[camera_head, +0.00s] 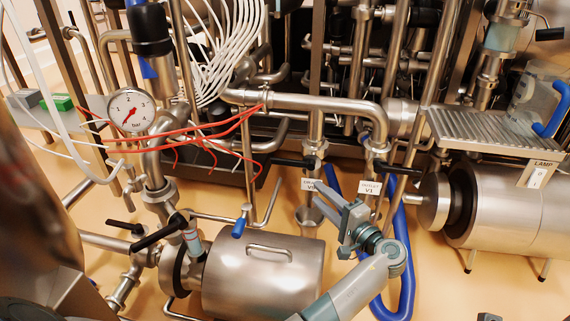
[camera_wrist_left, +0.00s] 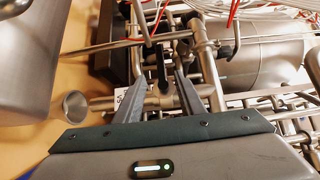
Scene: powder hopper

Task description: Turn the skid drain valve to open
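Two small valves with black lever handles stand at the middle of the head view. One black handle (camera_head: 295,162) is left of my left gripper, the other (camera_head: 400,170) is to its right, above a white tag (camera_head: 369,187) ending in "V1". A second tag (camera_head: 309,184) is partly hidden by the gripper. I cannot read which is the skid drain valve. My left gripper (camera_head: 332,195) points up and left towards the left valve. In the left wrist view, its fingers (camera_wrist_left: 159,76) are apart, with a dark handle (camera_wrist_left: 163,72) showing between and beyond them; contact is unclear.
A pressure gauge (camera_head: 131,112) and red cables (camera_head: 190,143) are at left. A steel motor housing (camera_head: 262,275) stands below left, a steel tank (camera_head: 500,205) at right. A blue hose (camera_head: 407,262) runs close beside my left arm. Pipes crowd the back.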

